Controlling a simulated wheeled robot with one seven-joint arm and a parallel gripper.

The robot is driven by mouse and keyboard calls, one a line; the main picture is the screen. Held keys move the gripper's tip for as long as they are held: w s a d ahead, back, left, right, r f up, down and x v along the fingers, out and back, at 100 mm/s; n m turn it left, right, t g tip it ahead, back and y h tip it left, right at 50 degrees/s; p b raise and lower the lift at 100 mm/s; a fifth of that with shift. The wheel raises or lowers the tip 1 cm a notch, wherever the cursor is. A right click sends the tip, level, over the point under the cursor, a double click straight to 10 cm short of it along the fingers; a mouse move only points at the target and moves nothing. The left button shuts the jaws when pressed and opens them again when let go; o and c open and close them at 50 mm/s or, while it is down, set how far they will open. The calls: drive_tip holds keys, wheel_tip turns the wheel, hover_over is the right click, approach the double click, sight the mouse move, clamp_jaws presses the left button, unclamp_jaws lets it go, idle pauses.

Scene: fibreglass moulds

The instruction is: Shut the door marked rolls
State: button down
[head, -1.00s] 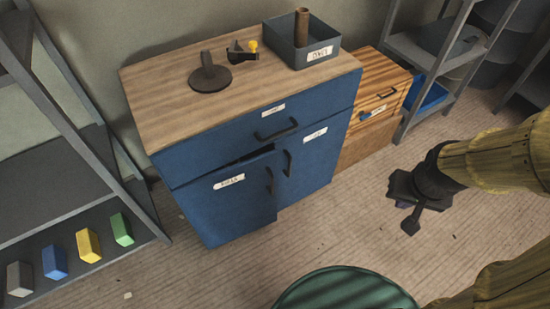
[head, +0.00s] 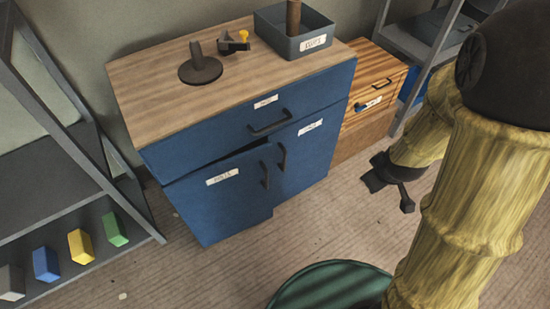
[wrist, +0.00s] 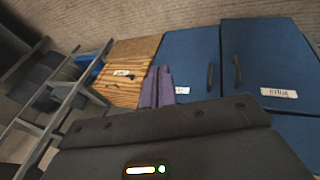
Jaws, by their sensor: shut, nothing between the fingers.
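The door marked rolls (head: 218,203) is the lower left door of the blue cabinet (head: 205,150). It stands slightly ajar, with a dark gap along its top edge. Its dark handle (head: 265,175) is on its right side. In the wrist view, which looks upside down, this door (wrist: 265,55) with its label shows at the right. My gripper (head: 376,178) is to the right of the cabinet, apart from the door. Its purple fingers (wrist: 157,87) are together and empty in the wrist view.
The neighbouring lower door (head: 308,150) looks closed. A wooden drawer unit (head: 365,105) stands right of the cabinet. Grey shelves stand at far left and back right. A round green top (head: 330,285) is in front. The floor before the door is clear.

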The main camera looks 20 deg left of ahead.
drive_tip(key=w+a+f+n+t+y+b, duration=0.1)
drive_tip(key=w+a+f+n+t+b, duration=0.15)
drive_tip(key=a+f+n, duration=0.4)
drive_tip(key=w+a+f+n+t+y+b, duration=0.1)
drive_tip(key=w+a+f+n+b, duration=0.2)
drive_tip(key=n, duration=0.7)
drive_tip(key=s+a+f+n+y+b, duration=0.1)
drive_tip(key=a+f+n+y, duration=0.1)
drive_tip(key=a+n, duration=0.4)
drive_tip(key=s+a+f+n+y+b, duration=0.1)
drive_tip(key=a+n+y, duration=0.3)
drive_tip(key=n, duration=0.9)
drive_tip(key=a+f, duration=0.1)
drive_tip(key=a, duration=0.2)
drive_tip(key=shift+s+f+y, duration=0.25)
drive_tip(key=shift+s+y, duration=0.05)
drive_tip(key=shift+s, duration=0.1)
